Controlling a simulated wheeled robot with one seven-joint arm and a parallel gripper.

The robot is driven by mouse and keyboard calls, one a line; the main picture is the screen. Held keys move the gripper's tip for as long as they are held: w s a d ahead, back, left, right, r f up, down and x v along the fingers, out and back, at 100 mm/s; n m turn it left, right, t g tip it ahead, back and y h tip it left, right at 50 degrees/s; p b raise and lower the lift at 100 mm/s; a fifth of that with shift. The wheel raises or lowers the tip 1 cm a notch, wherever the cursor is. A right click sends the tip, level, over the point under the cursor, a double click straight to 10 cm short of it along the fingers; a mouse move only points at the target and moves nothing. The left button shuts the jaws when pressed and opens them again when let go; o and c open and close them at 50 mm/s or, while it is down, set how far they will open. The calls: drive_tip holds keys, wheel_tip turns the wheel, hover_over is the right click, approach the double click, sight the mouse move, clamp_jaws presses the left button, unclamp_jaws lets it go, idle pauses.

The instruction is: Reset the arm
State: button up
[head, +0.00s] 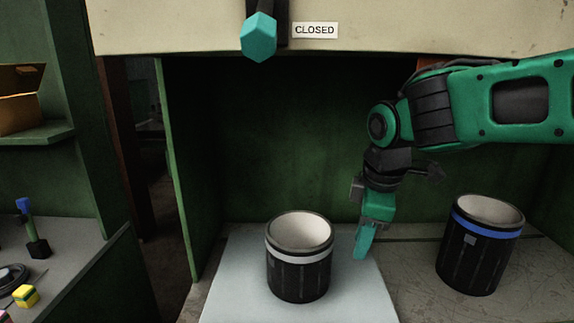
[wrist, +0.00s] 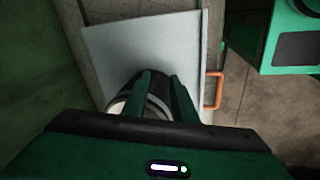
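My gripper (head: 362,240) points down just right of a black sleeve with a white band (head: 300,275) in the head view. In the wrist view my gripper's two fingers (wrist: 162,92) show with a gap between them, in front of the white-banded sleeve (wrist: 125,105). The fingers look empty. The sleeve stands upright on a pale mat or plate (head: 235,290). A second black sleeve with a blue band (head: 478,262) stands upright to the right, on the worn bench surface.
A beige panel with a "CLOSED" sign (head: 315,30) and a teal handle (head: 259,38) hangs above the bay. Green walls enclose it at the sides and back. A side bench at left holds a yellow block (head: 25,296). An orange handle (wrist: 214,90) shows in the wrist view.

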drive_tip(key=s+d+f+m, duration=0.1)
drive_tip(key=s+d+m, duration=0.15)
drive_tip(key=d, duration=0.25)
drive_tip(key=s+d+f+m+g, duration=0.1)
drive_tip(key=s+d+m, duration=0.1)
drive_tip(key=d+m, duration=0.3)
drive_tip(key=s+d+f+m, duration=0.1)
drive_tip(key=s+d+m, duration=0.1)
drive_tip(key=d, duration=0.4)
drive_tip(key=s+d+f+m, duration=0.2)
drive_tip(key=s+d+m, duration=0.2)
drive_tip(key=s, duration=0.3)
drive_tip(key=s+d+f+m+g, duration=0.1)
drive_tip(key=s+d+f+m, duration=0.2)
drive_tip(key=s+d+m, duration=0.2)
drive_tip(key=shift+s+f+m, duration=0.15)
drive_tip(key=shift+s+m, duration=1.1)
